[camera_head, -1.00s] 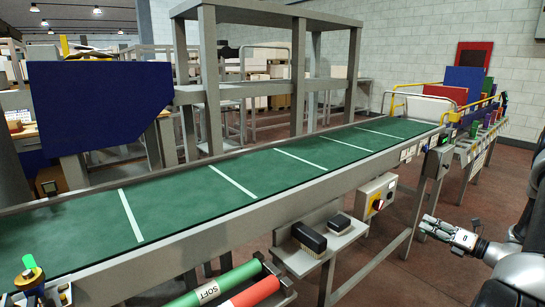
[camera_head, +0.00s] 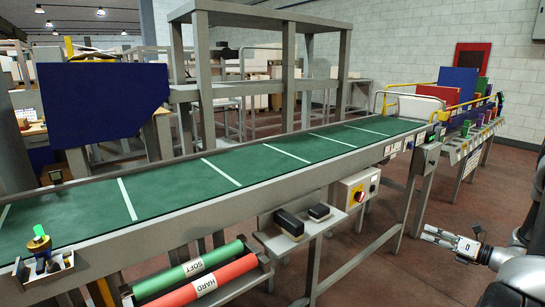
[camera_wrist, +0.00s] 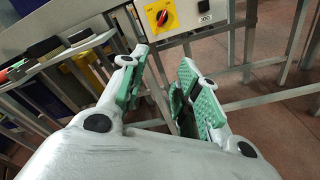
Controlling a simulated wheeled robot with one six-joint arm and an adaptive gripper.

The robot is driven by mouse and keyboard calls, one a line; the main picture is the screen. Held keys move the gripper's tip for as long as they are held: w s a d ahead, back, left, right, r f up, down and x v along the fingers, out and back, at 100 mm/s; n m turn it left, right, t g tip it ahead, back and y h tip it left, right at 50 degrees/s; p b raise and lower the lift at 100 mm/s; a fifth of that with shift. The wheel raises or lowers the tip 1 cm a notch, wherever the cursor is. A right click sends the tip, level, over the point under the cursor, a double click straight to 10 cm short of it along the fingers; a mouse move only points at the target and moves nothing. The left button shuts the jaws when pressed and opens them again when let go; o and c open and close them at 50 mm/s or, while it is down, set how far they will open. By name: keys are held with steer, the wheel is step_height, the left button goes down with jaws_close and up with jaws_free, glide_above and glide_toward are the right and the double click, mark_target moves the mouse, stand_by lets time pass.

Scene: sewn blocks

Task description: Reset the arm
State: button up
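My gripper (camera_head: 430,234) is at the lower right of the head view, low beside the conveyor frame and apart from it. In the wrist view, my gripper (camera_wrist: 155,85) shows two fingers with green pads spread apart. Nothing is between them. The wrist camera looks towards the frame legs and a control box with a red and yellow switch (camera_wrist: 161,17). Much of my arm is cut off by the right edge of the head view.
A green conveyor belt (camera_head: 255,168) with white lines runs across the head view. A small shelf with dark brushes (camera_head: 289,222) and red and green rollers (camera_head: 210,283) hang on its near side. A control box (camera_head: 358,190) juts out. Brown floor (camera_head: 395,280) is clear near my gripper.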

steer(key=s+a+f+n+g, duration=0.3)
steer(key=s, duration=0.2)
steer(key=s+a+r+n+g, duration=0.3)
steer(key=s+n+g, duration=0.1)
steer(key=s+n, duration=0.1)
steer(key=s+a+r+n+g, duration=0.2)
steer(key=s+r+n+g, duration=0.1)
steer(key=s+n, duration=0.3)
steer(key=s+a+r+n+h, duration=0.3)
steer(key=s+r+n, duration=0.1)
steer(key=r+n, duration=0.3)
steer(key=s+a+r+n+t+h, duration=0.1)
steer(key=s+a+r+n+h, duration=0.2)
steer(key=r+n, duration=0.4)
steer(key=s+a+r+n+h, duration=0.3)
steer(key=s+r+n+h, duration=0.2)
steer(key=r, duration=0.7)
steer(key=shift+s+a+r+n, duration=0.15)
steer(key=shift+s+r+n, duration=0.15)
steer(key=shift+s+n, duration=0.75)
